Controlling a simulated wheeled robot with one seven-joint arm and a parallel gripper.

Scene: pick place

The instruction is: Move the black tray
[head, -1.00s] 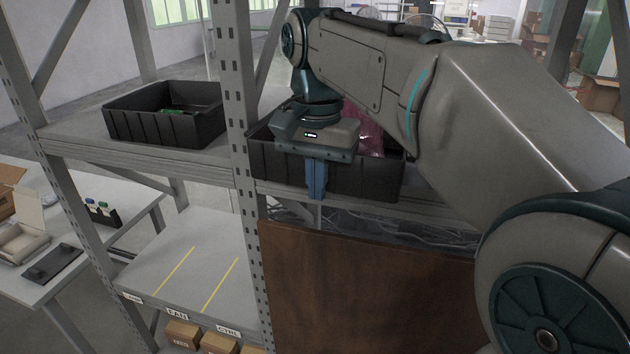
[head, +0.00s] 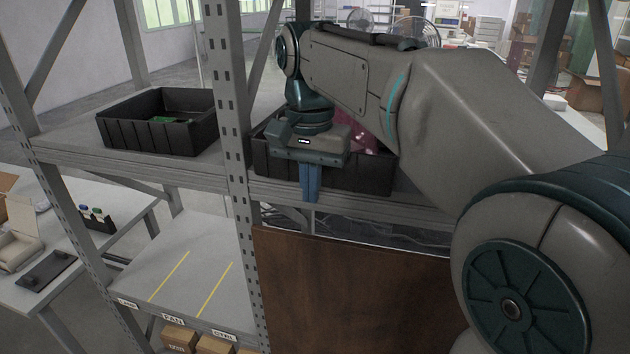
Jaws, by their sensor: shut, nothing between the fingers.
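Two black trays stand on the upper shelf of a grey metal rack. The left black tray (head: 158,127) holds something green on its floor. The right black tray (head: 362,174) holds something pink, partly hidden by my arm. My gripper (head: 310,198) hangs in front of the right tray's front wall. Its blue fingers are together and point down, with nothing seen between them. I cannot tell whether they touch the tray wall. My gripper covers part of the right tray.
A slotted rack upright (head: 230,110) stands between the two trays. A brown board (head: 355,290) stands below the right tray. The lower shelf (head: 185,270) is bare except for yellow lines. A table (head: 60,225) with boxes is at the left.

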